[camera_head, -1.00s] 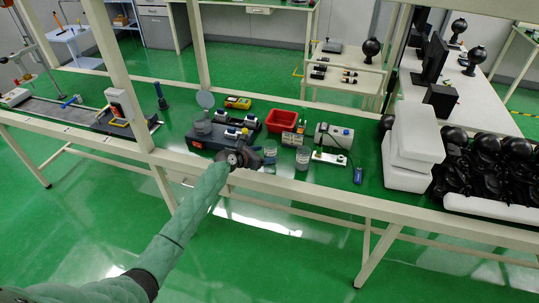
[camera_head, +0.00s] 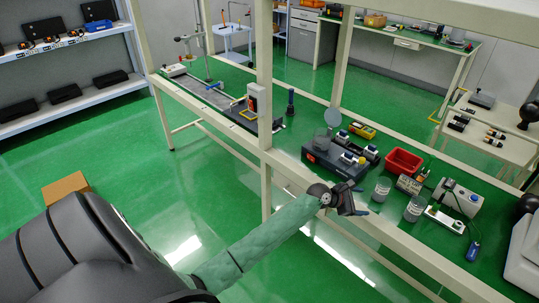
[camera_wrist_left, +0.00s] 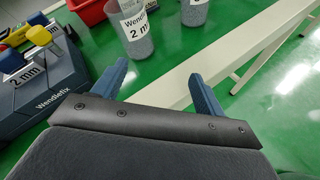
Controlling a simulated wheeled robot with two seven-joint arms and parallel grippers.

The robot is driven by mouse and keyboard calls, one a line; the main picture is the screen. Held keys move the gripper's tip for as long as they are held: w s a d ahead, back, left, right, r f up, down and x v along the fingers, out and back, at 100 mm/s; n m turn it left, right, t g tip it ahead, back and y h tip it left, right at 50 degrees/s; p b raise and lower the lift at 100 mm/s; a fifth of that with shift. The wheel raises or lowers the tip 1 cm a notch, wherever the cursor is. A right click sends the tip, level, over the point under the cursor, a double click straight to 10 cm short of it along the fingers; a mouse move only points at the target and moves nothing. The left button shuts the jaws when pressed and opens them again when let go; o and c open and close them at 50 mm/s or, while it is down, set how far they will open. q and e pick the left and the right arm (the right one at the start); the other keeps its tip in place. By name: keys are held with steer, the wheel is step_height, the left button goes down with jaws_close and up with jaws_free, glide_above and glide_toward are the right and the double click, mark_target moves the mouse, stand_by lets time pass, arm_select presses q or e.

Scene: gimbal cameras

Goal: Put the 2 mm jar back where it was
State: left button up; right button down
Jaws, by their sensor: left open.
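The 2 mm jar (camera_head: 382,190) stands upright on the green bench top, a clear jar with grey contents. In the left wrist view the 2 mm jar (camera_wrist_left: 136,34) shows its white label, beyond the fingertips. My left gripper (camera_head: 361,200) is open and empty at the bench's front rail, a little to the left of the jar. Its two blue fingers (camera_wrist_left: 160,82) are spread wide in the left wrist view. A second similar jar (camera_head: 415,209) stands to the right; its label (camera_wrist_left: 196,3) is cut off in the wrist view. My right gripper is not in view.
A dark blue Wendlefix device (camera_head: 335,160) with a 2 mm tag (camera_wrist_left: 30,76) stands left of the jars. A red bin (camera_head: 404,161) is behind them. A white device (camera_head: 461,198) stands to the right. The bench's pale front rail (camera_head: 395,240) runs below the gripper.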

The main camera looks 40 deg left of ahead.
arm_select(q)
steer(key=s+d+f+m+y, duration=0.1)
steer(key=s+d+f+m, duration=0.2)
steer(key=s+m, duration=0.3)
steer(key=s+d+f+m+y, duration=0.1)
steer(key=s+d+f+m, duration=0.1)
steer(key=s+f+m, duration=0.25)
steer(key=s+a+f+m+g+y, duration=0.1)
steer(key=s+f+m, duration=0.3)
steer(key=f, duration=0.5)
steer(key=s+f+m+g+y, duration=0.1)
steer(key=s+f+g, duration=0.1)
steer(key=s+f, duration=0.55)
steer(key=s+a+f+m+g+y, duration=0.1)
steer(key=s+f+m, duration=0.3)
steer(key=f, duration=0.5)
steer(key=s+f+m+g+y, duration=0.1)
steer(key=s+f+m+g, duration=0.1)
steer(key=s+f, duration=0.8)
steer(key=s+f+m+g+y, duration=0.1)
steer(key=s+f+m+g, duration=0.2)
steer(key=s+f, duration=0.7)
steer(key=s+m, duration=0.2)
steer(key=s, duration=0.6)
steer(key=shift+a+f, duration=0.25)
steer(key=shift+a, duration=0.15)
